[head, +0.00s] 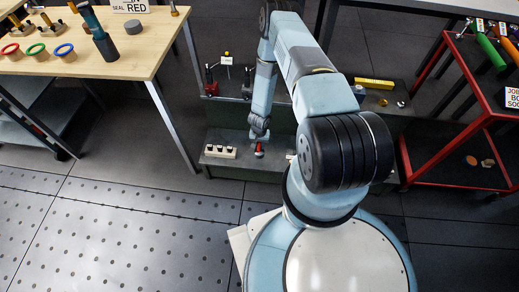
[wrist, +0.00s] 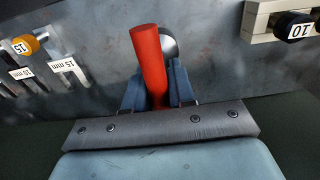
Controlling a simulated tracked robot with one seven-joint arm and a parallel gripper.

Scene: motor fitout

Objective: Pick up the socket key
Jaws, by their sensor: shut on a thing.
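The socket key shows in the wrist view as a red cylindrical handle (wrist: 150,60) with a grey round metal part (wrist: 168,42) just behind it. My gripper (wrist: 156,96) is shut on it, one blue-grey finger on each side, and the handle leans slightly left in the picture. In the head view my gripper (head: 259,138) points down at the low dark bench, and a small red part of the key (head: 260,149) shows just below it. The key's lower end is hidden, so I cannot tell whether it touches the bench.
A cream block with dark knobs (head: 220,152) stands left of my gripper. A red cart (head: 455,105) is at right, a wooden table (head: 130,62) at left.

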